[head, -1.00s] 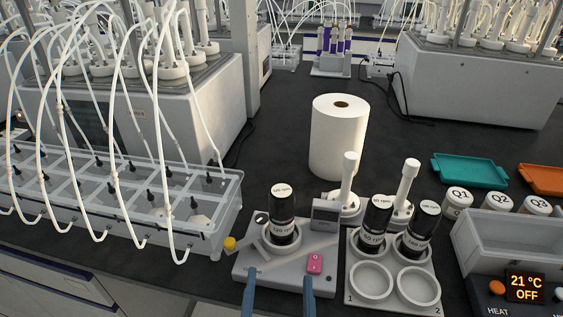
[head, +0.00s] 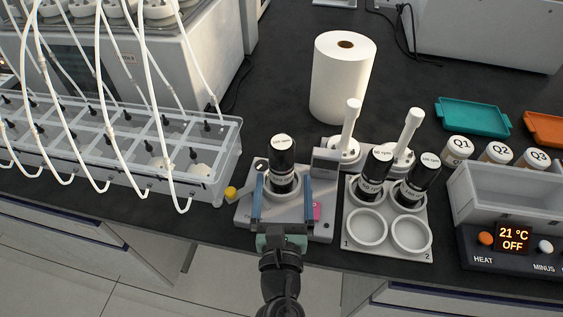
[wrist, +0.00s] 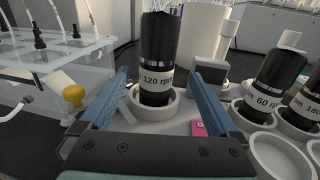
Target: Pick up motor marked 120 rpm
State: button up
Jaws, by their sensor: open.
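The black motor marked 120 rpm (head: 281,165) stands upright in a round ring on a grey station. It also shows in the wrist view (wrist: 157,60), its white label facing me. My gripper (head: 281,190) is open, with a blue finger on each side of the motor's lower part in the head view. In the wrist view my gripper (wrist: 158,95) has its fingers left and right of the motor, with gaps on both sides. Whether the fingertips reach past the motor is hard to tell.
A motor marked 60 rpm (head: 372,175) and one marked 180 rpm (head: 415,182) lean in a grey holder (head: 388,248) to the right. A grey block (head: 326,160) stands close right of the motor. A yellow knob (head: 230,192) is at left, a paper roll (head: 342,80) behind.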

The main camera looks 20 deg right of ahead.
aim_at(281, 175)
jog(key=x, duration=0.5)
jog(key=shift+a+r+p, duration=0.2)
jog(key=shift+r+p, duration=0.05)
jog(key=shift+p, duration=0.1)
grip_shut()
jog(key=shift+r, duration=0.1)
